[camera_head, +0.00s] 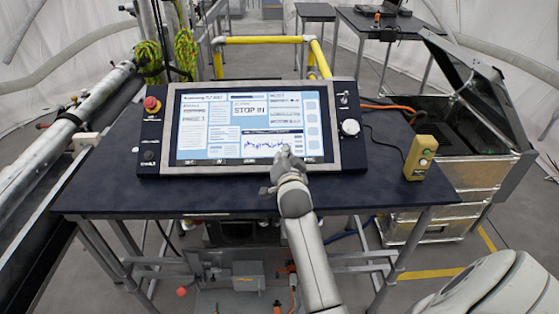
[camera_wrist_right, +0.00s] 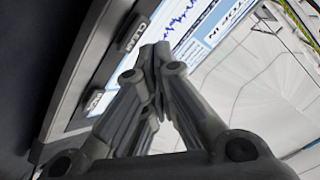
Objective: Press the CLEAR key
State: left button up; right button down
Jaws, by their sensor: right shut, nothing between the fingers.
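The console (camera_head: 350,155) is a dark panel with a lit screen, lying tilted on the table. My right gripper (camera_head: 286,151) is shut and empty, over the screen's lower edge, hiding part of the bezel. It also shows in the right wrist view (camera_wrist_right: 161,50), its tips close to the bezel and apart from the CLEAR key in the picture. Contact cannot be told.
Another key (camera_wrist_right: 95,99) sits along the same bezel. A red stop button (camera_head: 151,104) and a white knob (camera_head: 350,127) flank the screen. A yellow box (camera_head: 420,158) stands on the table (camera_head: 390,198) at right. An open metal case (camera_head: 470,190) is beside the table.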

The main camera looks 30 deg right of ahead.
jog(key=shift+f, duration=0.1)
jog(key=shift+w+d+f, duration=0.1)
jog(key=shift+w+f, duration=0.1)
jog(key=shift+f, duration=0.05)
jog(key=shift+w+d+f+b, duration=0.15)
jog(key=shift+f+b, duration=0.15)
jog(key=shift+b, duration=0.2)
dwell(0.5)
jog(key=shift+r, duration=0.1)
jog(key=shift+s+a+r+p, duration=0.25)
jog(key=shift+s+r+p, duration=0.25)
jog(key=shift+p, duration=0.3)
jog(key=shift+w+r, duration=0.1)
jog(key=shift+r, duration=0.05)
